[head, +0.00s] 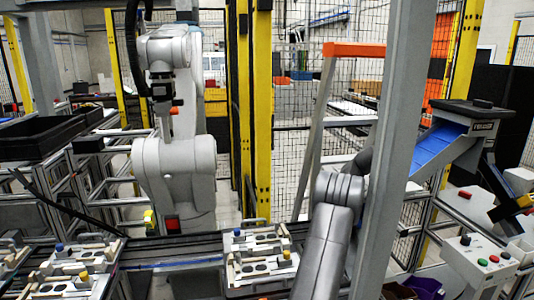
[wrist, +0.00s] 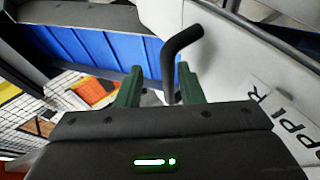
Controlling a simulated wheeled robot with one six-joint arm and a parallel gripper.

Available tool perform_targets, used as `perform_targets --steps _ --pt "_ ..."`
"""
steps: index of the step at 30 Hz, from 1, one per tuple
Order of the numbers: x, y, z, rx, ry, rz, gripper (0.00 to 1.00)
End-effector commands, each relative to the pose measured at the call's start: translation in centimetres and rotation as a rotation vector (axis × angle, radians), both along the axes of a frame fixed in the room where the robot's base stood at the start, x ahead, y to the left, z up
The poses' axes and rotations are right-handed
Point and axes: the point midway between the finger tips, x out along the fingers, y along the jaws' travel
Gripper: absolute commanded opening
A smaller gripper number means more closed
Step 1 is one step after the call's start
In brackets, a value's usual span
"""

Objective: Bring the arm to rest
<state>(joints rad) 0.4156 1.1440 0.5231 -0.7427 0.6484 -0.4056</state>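My gripper (wrist: 158,85) shows in the wrist view with its two green fingers apart. A bent black rod or handle (wrist: 180,62) stands beyond the fingers, close to the right one; I cannot tell whether they touch. Nothing is seen clamped between the fingers. In the head view my grey arm (head: 328,235) rises from the bottom and bends behind a grey post (head: 392,140). I cannot make out my gripper there.
A blue chute (head: 437,148) stands right of the post and a ribbed blue surface (wrist: 85,48) fills the wrist view's upper left. A button box (head: 480,262) is at lower right. Fixture plates (head: 262,275) lie below. Another robot arm (head: 175,165) stands left.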

Motion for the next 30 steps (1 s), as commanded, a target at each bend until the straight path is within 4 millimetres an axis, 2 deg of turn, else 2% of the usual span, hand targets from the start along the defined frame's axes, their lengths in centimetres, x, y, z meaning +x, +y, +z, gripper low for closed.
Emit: perform_targets --steps 14,30 --pt "-2.6 3.2 2.4 -0.002 -0.002 0.0 0.34" --pt "-6.9 8.4 6.7 -0.003 -0.003 -0.003 0.34"
